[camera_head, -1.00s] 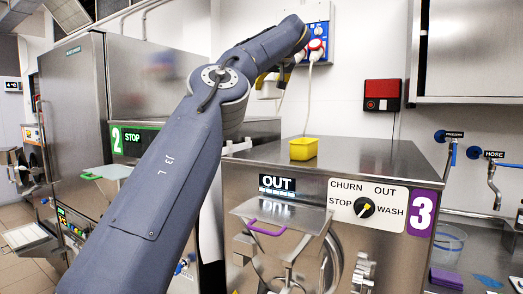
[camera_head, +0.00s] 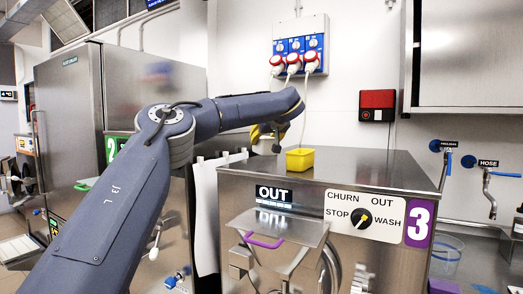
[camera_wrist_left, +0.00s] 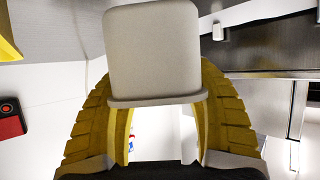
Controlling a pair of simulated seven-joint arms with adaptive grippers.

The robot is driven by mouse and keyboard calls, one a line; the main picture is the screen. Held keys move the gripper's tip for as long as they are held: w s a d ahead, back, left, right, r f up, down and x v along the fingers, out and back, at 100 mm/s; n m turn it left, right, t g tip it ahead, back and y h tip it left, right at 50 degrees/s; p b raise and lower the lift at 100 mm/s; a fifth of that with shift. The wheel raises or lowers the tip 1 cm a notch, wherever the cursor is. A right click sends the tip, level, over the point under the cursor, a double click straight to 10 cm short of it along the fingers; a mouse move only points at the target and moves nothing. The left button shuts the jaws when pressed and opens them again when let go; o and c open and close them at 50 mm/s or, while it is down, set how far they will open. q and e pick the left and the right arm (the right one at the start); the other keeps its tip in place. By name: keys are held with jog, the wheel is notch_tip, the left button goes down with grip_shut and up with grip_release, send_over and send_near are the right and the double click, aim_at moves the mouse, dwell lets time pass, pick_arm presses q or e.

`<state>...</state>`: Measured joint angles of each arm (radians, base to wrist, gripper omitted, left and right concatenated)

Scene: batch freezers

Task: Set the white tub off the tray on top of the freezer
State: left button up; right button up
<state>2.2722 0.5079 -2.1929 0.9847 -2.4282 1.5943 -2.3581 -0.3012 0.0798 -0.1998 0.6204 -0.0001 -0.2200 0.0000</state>
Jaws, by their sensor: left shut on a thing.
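The white tub (camera_wrist_left: 152,50) fills the top middle of the left wrist view, between the yellow fingers of my left gripper (camera_wrist_left: 155,88). The gripper is shut on it. In the head view my left gripper (camera_head: 268,136) is above the back left part of the freezer top (camera_head: 365,168), left of a small yellow tub (camera_head: 299,160). The white tub cannot be made out there. I cannot tell if it touches the freezer top. A metal tray (camera_head: 278,226) with a purple handle sits at the freezer's front. My right gripper is not in view.
The yellow tub stands close to the right of the gripper. Blue and red sockets (camera_head: 300,50) with hanging cables and a red box (camera_head: 377,105) are on the wall behind. The freezer top is clear right of the yellow tub.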

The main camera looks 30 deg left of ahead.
aim_at(270, 140)
pick_arm(q)
jog(key=shift+f, duration=1.9)
jog(key=shift+f, duration=0.15)
jog(key=o, duration=1.5)
jog(key=shift+o, duration=0.2)
jog(key=shift+s+d+r, duration=0.15)
jog(key=shift+d+r, duration=0.05)
jog(key=shift+r, duration=0.05)
jog(key=v, duration=1.1)
jog(key=shift+s+d+r, duration=0.1)
jog(key=shift+s+d, duration=0.1)
